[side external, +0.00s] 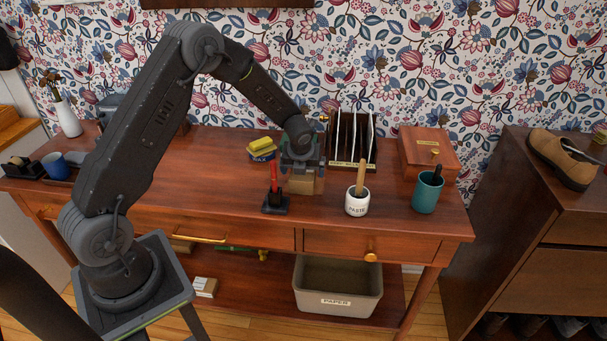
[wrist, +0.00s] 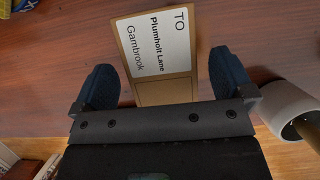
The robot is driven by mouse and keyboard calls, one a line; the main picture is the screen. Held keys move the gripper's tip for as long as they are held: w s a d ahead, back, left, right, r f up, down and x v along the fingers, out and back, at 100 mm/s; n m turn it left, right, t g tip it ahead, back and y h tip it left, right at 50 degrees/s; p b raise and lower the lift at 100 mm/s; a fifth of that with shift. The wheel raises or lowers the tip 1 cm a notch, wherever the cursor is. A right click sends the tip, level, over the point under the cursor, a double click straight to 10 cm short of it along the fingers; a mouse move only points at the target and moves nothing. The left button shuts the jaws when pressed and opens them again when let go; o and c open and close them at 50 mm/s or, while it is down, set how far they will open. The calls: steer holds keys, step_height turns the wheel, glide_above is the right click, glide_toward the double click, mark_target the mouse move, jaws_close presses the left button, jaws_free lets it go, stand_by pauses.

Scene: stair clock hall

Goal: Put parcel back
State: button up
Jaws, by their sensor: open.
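The parcel (side external: 302,184) is a brown cardboard box on the desk top, partly hidden under my gripper in the side view. In the wrist view the parcel (wrist: 165,92) has a white label reading "TO Plumholt Lane Gambrook". My gripper (side external: 302,166) is pointed down over the parcel. In the wrist view my gripper (wrist: 160,82) is open, with one dark blue finger on each side of the box and gaps showing between. The box's near end is hidden behind the gripper body.
Below are a paper bin (side external: 338,302) and a small box (side external: 205,287).

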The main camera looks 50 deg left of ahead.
steer(key=v, duration=0.8)
steer(key=shift+d+r, duration=0.1)
steer(key=shift+r, duration=0.1)
steer(key=s+d+r+n+t, duration=0.1)
steer(key=s+d+r+n, duration=0.35)
steer(key=r+n, duration=0.2)
steer(key=s+d+r+n, duration=0.3)
steer(key=s+r+n, duration=0.2)
steer(key=r, duration=0.2)
steer(key=s+d+r+n+h, duration=0.1)
steer(key=s+d+r+n, duration=0.1)
steer(key=s+n, duration=0.5)
steer(key=s+d+r+n+t+h, duration=0.1)
steer(key=s+d+r+n+h, duration=0.1)
steer(key=s+d+n, duration=0.3)
steer(key=s+n, duration=0.3)
steer(key=s, duration=0.2)
steer(key=shift+s+r, duration=0.2)
steer(key=shift+r, duration=0.1)
steer(key=shift+n, duration=0.25)
